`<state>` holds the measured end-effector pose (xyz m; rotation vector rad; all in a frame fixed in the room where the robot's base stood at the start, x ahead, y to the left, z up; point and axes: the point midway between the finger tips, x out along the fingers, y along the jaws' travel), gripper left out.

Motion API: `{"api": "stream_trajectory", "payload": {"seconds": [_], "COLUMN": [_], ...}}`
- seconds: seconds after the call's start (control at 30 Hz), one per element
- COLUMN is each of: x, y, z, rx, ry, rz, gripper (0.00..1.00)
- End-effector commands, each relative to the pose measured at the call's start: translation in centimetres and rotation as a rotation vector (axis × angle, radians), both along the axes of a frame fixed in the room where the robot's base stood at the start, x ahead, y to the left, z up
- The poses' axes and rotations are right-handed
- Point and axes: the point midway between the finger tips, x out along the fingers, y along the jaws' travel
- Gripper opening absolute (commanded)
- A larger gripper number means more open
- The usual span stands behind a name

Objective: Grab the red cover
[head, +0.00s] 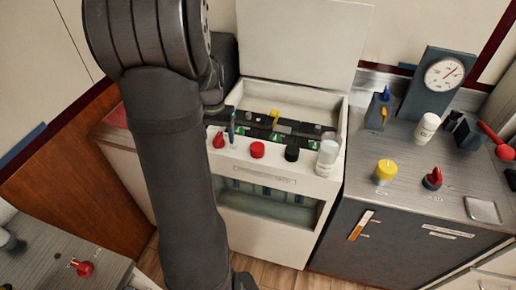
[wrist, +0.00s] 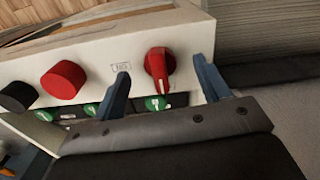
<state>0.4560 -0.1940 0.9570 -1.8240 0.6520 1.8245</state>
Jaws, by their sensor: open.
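Two red parts sit on the white cabinet's (head: 265,189) front ledge; I cannot tell which the task calls the cover. One is a red knob with a raised grip (wrist: 158,66), also in the head view (head: 218,141). The other is a plain round red cap (wrist: 63,79), beside it in the head view (head: 257,149). My gripper (wrist: 160,68) is open, its blue fingers on either side of the ridged knob in the wrist view, with gaps showing. The round cap lies outside the fingers, to their left. In the head view my arm hides most of the gripper.
A black cap (head: 291,154) and a pale bottle (head: 327,154) stand farther along the ledge. Green breaker parts (wrist: 157,102) lie close to the fingers. The cabinet's lid (head: 300,40) is raised behind. A grey counter (head: 405,150) at the right holds a gauge (head: 444,73) and a yellow knob (head: 386,170).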

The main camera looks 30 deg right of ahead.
Motion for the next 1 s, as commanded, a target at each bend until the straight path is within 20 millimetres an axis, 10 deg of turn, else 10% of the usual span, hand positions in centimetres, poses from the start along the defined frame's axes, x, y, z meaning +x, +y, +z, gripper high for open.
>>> {"api": "stream_trajectory", "payload": {"seconds": [0.77,1.0], "x": [0.0,-0.8], "y": [0.0,-0.1], "z": [0.1,2.4], "rx": [-0.002,-0.047], "ry": [0.0,0.029], "rz": [0.012,0.314], "gripper": [0.65,0.65]}}
